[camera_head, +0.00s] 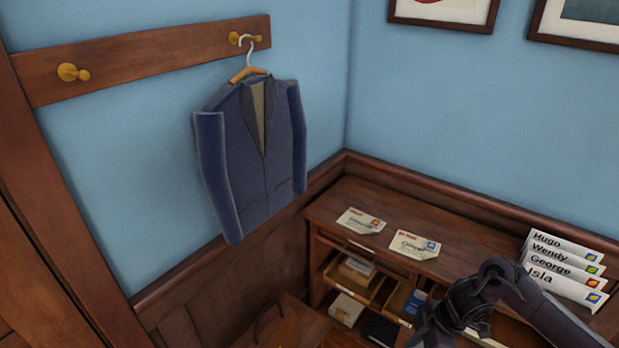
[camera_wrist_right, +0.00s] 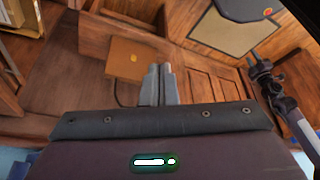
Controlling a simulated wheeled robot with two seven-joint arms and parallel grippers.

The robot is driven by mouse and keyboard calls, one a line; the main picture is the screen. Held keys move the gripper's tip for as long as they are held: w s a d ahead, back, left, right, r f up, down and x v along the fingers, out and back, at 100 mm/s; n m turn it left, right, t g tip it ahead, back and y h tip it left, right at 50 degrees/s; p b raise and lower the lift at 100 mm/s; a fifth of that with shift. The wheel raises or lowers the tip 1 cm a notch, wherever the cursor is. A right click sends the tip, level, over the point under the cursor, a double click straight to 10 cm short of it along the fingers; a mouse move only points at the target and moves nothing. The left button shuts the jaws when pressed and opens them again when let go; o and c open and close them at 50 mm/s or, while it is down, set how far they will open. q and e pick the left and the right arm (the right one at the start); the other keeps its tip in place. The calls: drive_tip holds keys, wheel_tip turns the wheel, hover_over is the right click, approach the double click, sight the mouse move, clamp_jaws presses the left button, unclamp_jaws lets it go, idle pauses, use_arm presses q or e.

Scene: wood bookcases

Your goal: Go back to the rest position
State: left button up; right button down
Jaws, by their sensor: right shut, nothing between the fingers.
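My right arm (camera_head: 475,305) comes in from the lower right in the head view, bent in front of the desk. Its gripper end is not clear there. In the right wrist view my right gripper (camera_wrist_right: 158,84) has its two grey fingers together with nothing between them, above the floor. No left arm shows in the head view.
A wooden desk (camera_head: 385,200) with open compartments stands below and around my right arm. Two envelopes lie on it, and several named letters (camera_head: 565,265) stand at its right. A blue jacket (camera_head: 255,155) hangs from a wall peg. A brown wooden piece (camera_wrist_right: 135,62) stands near the fingers.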

drive_tip(key=w+a+f+m+t+y+b, duration=0.1)
drive_tip(key=a+f+m+t+b, duration=0.2)
drive_tip(key=f, duration=1)
drive_tip(key=s+f+m+h+b, duration=0.1)
drive_tip(key=s+f+m, duration=0.25)
drive_tip(key=f, duration=0.55)
drive_tip(key=s+f+m+b, duration=0.1)
drive_tip(key=s+f+m, duration=0.3)
drive_tip(key=f, duration=0.5)
drive_tip(key=s+f+m+g+h+b, duration=0.1)
drive_tip(key=s+f, duration=0.4)
drive_tip(key=s, duration=0.5)
drive_tip(key=s+d+f+m+h, duration=0.1)
drive_tip(key=s+f, duration=0.4)
drive_tip(key=s, duration=0.6)
drive_tip(key=s+d+f+m+g+h+b, duration=0.1)
drive_tip(key=s+f, duration=0.4)
drive_tip(key=s, duration=0.5)
drive_tip(key=shift+s+d+f+m+g+h+b, duration=0.15)
drive_tip(key=shift+s+d+m+g+h+b, duration=0.15)
drive_tip(key=shift+h, duration=0.5)
drive_tip(key=shift+a, duration=0.1)
